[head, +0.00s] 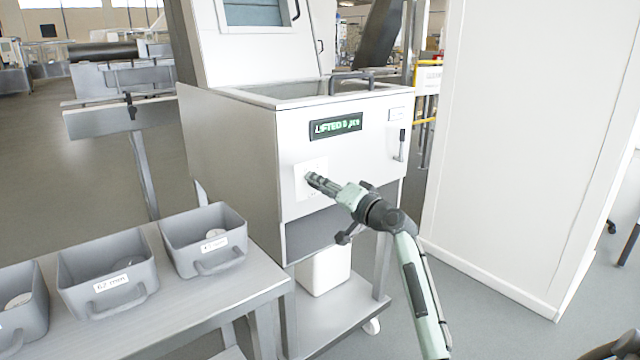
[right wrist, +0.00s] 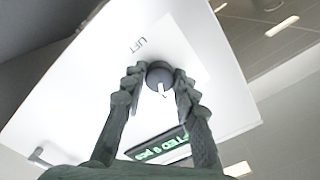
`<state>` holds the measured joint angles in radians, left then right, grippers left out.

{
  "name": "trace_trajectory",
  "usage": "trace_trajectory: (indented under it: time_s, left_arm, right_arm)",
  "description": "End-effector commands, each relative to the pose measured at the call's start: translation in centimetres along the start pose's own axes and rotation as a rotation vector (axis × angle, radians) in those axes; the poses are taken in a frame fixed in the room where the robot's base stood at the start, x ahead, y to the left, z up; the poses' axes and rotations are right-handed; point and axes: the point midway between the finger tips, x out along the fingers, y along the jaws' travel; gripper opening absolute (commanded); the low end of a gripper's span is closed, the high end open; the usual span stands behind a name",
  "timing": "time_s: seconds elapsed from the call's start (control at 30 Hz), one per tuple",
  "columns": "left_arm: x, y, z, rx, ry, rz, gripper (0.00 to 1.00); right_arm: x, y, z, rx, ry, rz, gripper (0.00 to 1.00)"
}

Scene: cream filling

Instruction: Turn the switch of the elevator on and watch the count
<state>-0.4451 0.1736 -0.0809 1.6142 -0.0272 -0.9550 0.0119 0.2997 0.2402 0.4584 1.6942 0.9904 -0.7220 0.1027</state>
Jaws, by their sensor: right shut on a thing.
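The elevator is a white cabinet (head: 240,150) in the middle of the head view. Its green-lit display (head: 335,126) reads "LIFTED" and a count in pcs; the digit is too small to tell surely. Below it, my right gripper (head: 311,179) reaches to a pale switch plate on the front. In the right wrist view, the dark round switch knob (right wrist: 159,74) with a white pointer sits between my two fingers, near the word "LIFT". The gripper is shut on this knob. The knob is hidden by the fingers in the head view. My left gripper is not in view.
Grey bins (head: 107,273) stand on a table (head: 187,299) at the lower left. A lever handle (head: 402,145) is on the cabinet's right front. A white bin (head: 325,270) sits on the shelf below. A tall white panel (head: 530,130) stands to the right.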

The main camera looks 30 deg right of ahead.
Motion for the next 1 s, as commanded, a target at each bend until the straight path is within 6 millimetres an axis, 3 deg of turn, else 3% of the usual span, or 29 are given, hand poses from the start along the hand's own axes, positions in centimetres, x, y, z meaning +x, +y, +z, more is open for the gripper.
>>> trace_trajectory:
  time_s: [0.17,0.2,0.37,0.73,1.0]
  left_arm:
    - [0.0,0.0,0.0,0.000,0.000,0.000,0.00]
    - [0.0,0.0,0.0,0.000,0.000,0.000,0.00]
    - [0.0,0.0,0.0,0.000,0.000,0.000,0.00]
    - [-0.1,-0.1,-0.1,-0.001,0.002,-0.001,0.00]
    - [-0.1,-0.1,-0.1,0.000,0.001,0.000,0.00]
  right_arm:
    - [0.0,0.0,0.0,0.002,0.000,0.000,0.00]
    - [0.0,0.0,0.0,0.002,0.000,0.000,0.31]
    - [0.0,0.0,0.0,0.001,0.000,0.000,0.49]
    - [-0.6,0.1,0.0,-0.002,0.000,0.001,0.49]
    - [-5.6,0.1,0.1,-0.004,-0.001,0.003,0.49]
